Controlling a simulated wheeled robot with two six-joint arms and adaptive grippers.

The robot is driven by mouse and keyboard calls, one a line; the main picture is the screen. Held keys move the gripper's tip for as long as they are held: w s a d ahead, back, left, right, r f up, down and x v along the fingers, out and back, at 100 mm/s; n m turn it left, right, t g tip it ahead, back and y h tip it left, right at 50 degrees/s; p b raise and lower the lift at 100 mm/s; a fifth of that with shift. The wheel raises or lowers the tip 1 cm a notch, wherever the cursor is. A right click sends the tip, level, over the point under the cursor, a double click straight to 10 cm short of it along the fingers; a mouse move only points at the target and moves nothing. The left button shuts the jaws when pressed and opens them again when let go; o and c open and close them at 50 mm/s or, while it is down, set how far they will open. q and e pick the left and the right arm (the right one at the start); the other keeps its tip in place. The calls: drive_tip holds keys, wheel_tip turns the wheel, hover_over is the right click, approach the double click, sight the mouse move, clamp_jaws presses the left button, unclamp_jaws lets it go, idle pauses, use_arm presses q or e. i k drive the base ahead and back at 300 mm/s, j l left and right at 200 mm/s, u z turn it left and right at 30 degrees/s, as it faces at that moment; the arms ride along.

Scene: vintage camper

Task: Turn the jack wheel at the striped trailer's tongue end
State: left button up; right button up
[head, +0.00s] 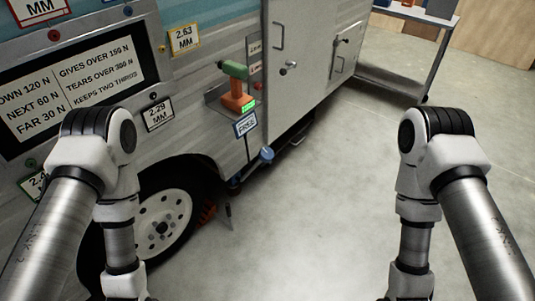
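The trailer (215,60) fills the left and upper middle of the head view, with grey siding and a teal stripe near the top. A road wheel (163,228) with a white rim and black tyre sits low on its side, partly hidden by my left arm. I cannot make out a jack wheel or the tongue end in this view. Both my arms come in from the sides and bend down out of the bottom of the frame. Neither gripper is in view.
A green and orange tool (236,87) sits on a small side shelf. A blue knob (267,154) sticks out below it. An orange object (208,214) lies by the tyre. A table (408,14) stands at the back right. The concrete floor (310,220) between my arms is clear.

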sight(266, 155)
drive_tip(key=i+l, duration=0.95)
drive_tip(key=i, duration=0.15)
